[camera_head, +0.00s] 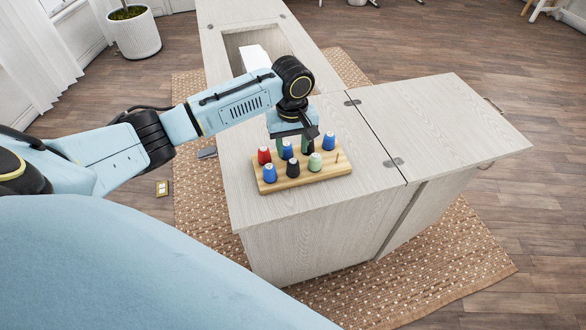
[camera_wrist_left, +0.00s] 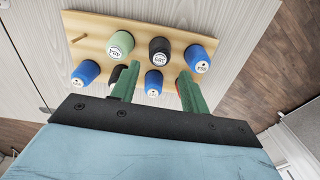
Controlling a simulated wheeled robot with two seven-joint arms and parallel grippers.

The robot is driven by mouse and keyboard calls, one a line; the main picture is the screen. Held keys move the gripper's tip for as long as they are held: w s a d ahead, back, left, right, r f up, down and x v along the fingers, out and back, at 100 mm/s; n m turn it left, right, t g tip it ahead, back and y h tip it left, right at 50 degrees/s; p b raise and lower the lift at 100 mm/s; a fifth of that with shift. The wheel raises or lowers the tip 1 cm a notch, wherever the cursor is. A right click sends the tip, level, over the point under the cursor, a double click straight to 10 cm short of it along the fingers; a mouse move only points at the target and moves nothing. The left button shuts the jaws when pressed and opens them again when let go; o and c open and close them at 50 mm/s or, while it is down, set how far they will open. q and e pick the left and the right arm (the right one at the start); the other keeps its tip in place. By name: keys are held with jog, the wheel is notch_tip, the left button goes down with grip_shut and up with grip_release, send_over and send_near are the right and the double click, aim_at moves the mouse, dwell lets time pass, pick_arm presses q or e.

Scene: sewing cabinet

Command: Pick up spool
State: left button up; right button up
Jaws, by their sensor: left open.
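A light wooden spool rack (camera_head: 325,173) stands on the cabinet top and holds several coloured spools. Its front row has a blue spool (camera_head: 270,173), a black spool (camera_head: 293,169) and a green spool (camera_head: 315,162). Behind are a red spool (camera_head: 264,155), a middle blue spool (camera_head: 287,151) and another blue spool (camera_head: 329,141). My left gripper (camera_head: 293,146) is over the back row, its green fingers open. In the left wrist view, the middle blue spool (camera_wrist_left: 153,83) shows between the fingertips (camera_wrist_left: 158,83); contact cannot be told. A dark spool (camera_wrist_left: 117,73) is partly hidden by one finger.
An empty peg (camera_head: 338,156) stands at the rack's right end. The cabinet top (camera_head: 350,125) is clear around the rack, and a hinged leaf (camera_head: 440,120) extends right. A white object (camera_head: 255,58) rises from the opening behind my left arm.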

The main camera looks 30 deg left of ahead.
aim_at(293, 163)
pick_arm(q)
jog(key=f, duration=0.3)
jog(key=f+b, duration=0.1)
jog(key=f, duration=0.2)
jog(key=shift+s+d+f, duration=0.1)
jog(key=shift+d+f, duration=0.1)
jog(key=shift+f, duration=0.2)
jog(key=c, duration=0.7)
